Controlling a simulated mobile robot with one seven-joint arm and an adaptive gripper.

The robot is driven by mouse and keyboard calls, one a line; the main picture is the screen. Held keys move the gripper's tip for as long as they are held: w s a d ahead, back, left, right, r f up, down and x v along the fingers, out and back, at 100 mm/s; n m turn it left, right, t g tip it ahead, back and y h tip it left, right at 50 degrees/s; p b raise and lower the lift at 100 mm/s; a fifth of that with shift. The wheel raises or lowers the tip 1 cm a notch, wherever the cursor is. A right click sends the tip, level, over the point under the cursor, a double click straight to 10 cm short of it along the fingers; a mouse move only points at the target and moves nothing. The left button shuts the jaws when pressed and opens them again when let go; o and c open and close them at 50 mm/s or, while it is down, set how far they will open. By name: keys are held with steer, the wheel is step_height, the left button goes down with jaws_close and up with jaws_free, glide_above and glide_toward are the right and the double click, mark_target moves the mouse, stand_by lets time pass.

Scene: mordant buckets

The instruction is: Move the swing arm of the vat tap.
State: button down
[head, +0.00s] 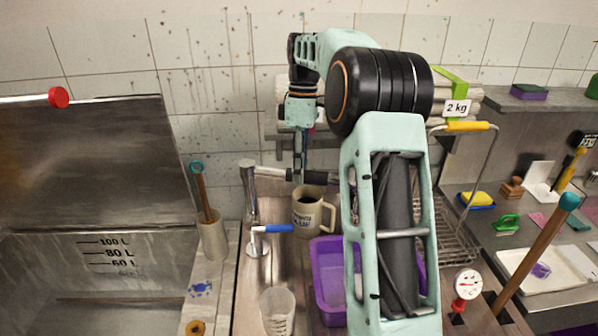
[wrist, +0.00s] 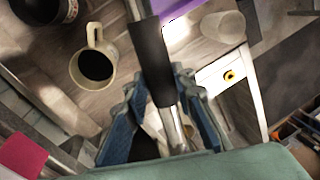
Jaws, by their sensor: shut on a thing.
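The vat tap (head: 251,195) is a chrome post beside the vat, with a blue-handled lever (head: 278,229) at its base. Its swing arm (head: 270,172) runs to the right from the top of the post and carries a black sleeve (head: 322,177). In the wrist view the black sleeve (wrist: 151,62) runs between my fingers, with chrome below it. My gripper (head: 298,174) reaches down from above and is shut on the swing arm; it also shows in the wrist view (wrist: 158,84). The far end of the swing arm is hidden behind my arm in the head view.
A beige mug (head: 312,215) with dark liquid stands just below the swing arm. A purple tub (head: 325,270) and a clear beaker (head: 277,312) stand in front. The large steel vat (head: 60,250) is left, its lid (head: 90,150) raised. A wire rack (head: 455,235) is right.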

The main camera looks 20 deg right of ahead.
steer(key=shift+w+r, duration=0.1)
steer(key=c, duration=1.6)
jaws_free()
step_height(320, 180, up, 7)
steer(key=w, duration=0.1)
steer(key=shift+d, duration=0.35)
steer(key=shift+a+r, duration=0.1)
